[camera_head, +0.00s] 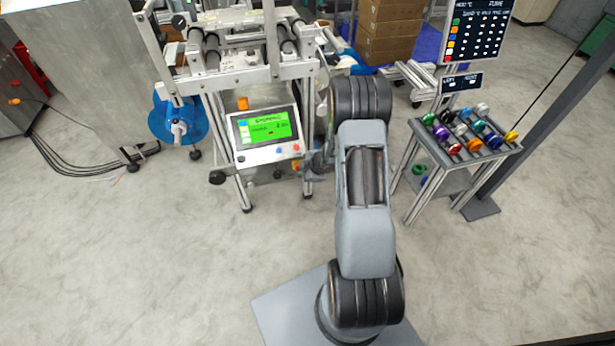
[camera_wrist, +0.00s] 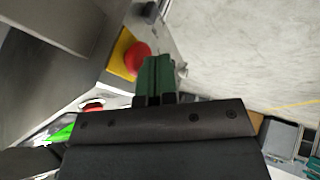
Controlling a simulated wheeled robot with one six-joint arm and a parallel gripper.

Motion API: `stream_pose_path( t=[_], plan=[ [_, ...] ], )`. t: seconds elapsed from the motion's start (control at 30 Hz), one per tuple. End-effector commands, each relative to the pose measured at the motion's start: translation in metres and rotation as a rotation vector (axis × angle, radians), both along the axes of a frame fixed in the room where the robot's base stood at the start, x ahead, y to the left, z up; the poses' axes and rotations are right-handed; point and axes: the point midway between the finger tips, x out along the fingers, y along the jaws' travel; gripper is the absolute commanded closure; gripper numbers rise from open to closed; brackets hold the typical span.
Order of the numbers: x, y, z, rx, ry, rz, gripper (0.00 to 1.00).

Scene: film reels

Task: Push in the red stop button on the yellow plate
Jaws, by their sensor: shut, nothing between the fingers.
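The red stop button (camera_wrist: 138,55) shows in the wrist view as a round red cap on a yellow plate (camera_wrist: 119,58), on the side of a grey machine part. My gripper (camera_wrist: 156,62) has green fingers, closed together with nothing between them. The fingertips appear just right of the red button and overlap its edge in the picture; I cannot tell whether they touch it. In the head view my gripper (camera_head: 308,170) is small and dark beside the machine, below the display panel. The button and plate are mostly hidden or too small to make out there.
A display panel (camera_head: 265,135) with a green screen and small buttons is close to my gripper. Another red button (camera_wrist: 92,106) sits beside its screen in the wrist view. A rack of coloured reels (camera_head: 465,135) stands at right. The floor in front is clear.

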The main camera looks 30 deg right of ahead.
Motion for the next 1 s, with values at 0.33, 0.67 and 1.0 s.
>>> stream_pose_path(
  t=[0.33, 0.67, 1.0],
  plan=[
    [0.007, -0.001, 0.000, 0.000, 0.000, 0.000, 1.00],
    [0.012, -0.003, 0.004, 0.000, 0.001, 0.000, 1.00],
    [0.023, -0.005, 0.001, -0.001, -0.006, -0.001, 1.00]
  ],
)
